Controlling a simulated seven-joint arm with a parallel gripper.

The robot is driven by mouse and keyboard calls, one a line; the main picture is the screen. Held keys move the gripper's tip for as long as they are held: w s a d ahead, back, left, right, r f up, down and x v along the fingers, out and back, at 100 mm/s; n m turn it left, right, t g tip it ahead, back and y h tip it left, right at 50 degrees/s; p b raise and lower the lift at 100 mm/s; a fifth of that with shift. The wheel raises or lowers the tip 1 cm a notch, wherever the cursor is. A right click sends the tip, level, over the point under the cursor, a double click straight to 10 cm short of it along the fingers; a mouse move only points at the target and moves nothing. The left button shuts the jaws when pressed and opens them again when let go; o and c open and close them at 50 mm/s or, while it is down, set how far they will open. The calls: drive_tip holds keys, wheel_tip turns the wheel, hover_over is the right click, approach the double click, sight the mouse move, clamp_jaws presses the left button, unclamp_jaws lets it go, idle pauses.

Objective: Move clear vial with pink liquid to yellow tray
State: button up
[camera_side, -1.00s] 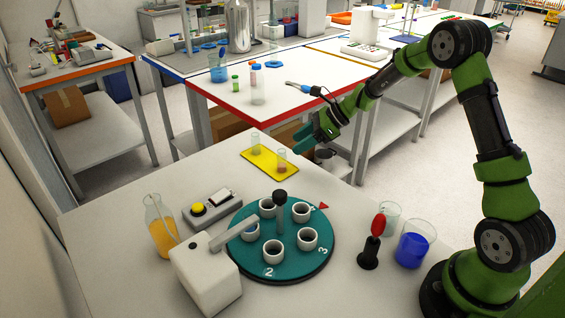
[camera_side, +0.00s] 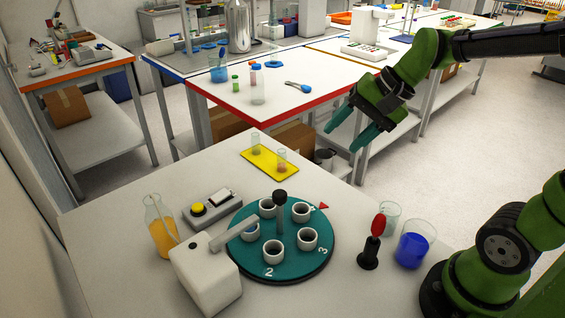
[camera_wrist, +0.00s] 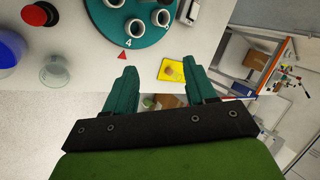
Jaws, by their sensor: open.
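The yellow tray (camera_side: 262,166) lies near the far edge of the white table. Two small clear vials stand upright on it: one at the back left (camera_side: 256,142) and one at the front right (camera_side: 282,156). The front right vial has a faint pinkish content; the other's content is hard to tell. My gripper (camera_side: 340,140) is open and empty, up and to the right of the tray, apart from both vials. In the wrist view the yellow tray (camera_wrist: 166,77) shows between my open fingers (camera_wrist: 161,70), farther off.
A teal carousel (camera_side: 322,258) with several white cups stands in front of the tray. A red-topped stand (camera_side: 370,250), a beaker of blue liquid (camera_side: 413,248) and a clear beaker (camera_side: 389,215) stand at the right. A flask of orange liquid (camera_side: 162,236) stands at the left.

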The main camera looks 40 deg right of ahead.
drive_tip(key=s+a+n+t+h, duration=0.1)
drive_tip(key=s+n, duration=0.6)
drive_tip(key=s, duration=0.1)
drive_tip(key=shift+r+t+h, duration=0.2)
drive_tip(key=shift+t+h, duration=0.1)
drive_tip(key=shift+h, duration=0.1)
